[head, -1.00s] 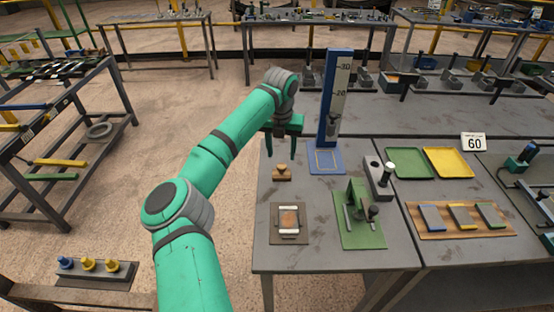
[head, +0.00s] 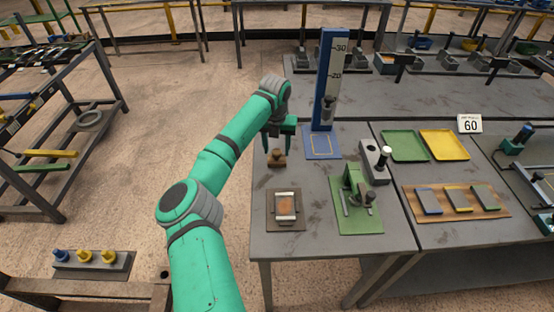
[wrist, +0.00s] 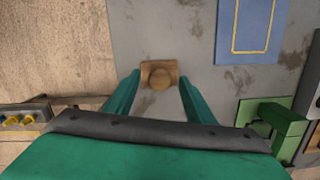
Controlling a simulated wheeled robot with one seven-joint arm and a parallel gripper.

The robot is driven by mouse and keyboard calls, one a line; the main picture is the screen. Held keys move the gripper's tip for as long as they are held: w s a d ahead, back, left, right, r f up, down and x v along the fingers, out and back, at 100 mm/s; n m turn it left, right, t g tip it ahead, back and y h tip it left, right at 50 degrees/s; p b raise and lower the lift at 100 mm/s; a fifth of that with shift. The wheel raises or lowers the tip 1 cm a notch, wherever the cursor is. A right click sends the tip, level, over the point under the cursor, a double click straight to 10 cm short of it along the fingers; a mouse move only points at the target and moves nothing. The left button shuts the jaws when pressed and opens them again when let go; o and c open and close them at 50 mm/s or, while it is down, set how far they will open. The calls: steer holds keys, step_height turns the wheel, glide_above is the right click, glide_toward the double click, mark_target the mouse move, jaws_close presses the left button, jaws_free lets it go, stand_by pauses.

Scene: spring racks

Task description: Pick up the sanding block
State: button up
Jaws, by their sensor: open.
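The sanding block (head: 276,158), a small brown wooden block with a round knob on top, sits near the table's left edge. My gripper (head: 277,149) is open with its fingers pointing down, just above and around the block's knob in the head view. In the wrist view the block (wrist: 159,75) shows between the two green fingertips, near their far ends. I cannot tell whether either finger touches it. The gap between the fingers is otherwise empty.
A blue-outlined mat (head: 322,143) with a tall height gauge (head: 326,80) stands close behind and to the right. A brown plate with a clamped pad (head: 285,207) lies in front. A green fixture (head: 357,205) is at front right. Bare tabletop lies between them.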

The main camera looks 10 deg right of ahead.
step_height(320, 180, down, 2)
steer(key=shift+w+d+f, duration=0.1)
steer(key=shift+w+f, duration=0.05)
steer(key=shift+f, duration=0.1)
steer(key=shift+c, duration=0.3)
steer(key=c, duration=1.1)
steer(key=shift+r, duration=0.1)
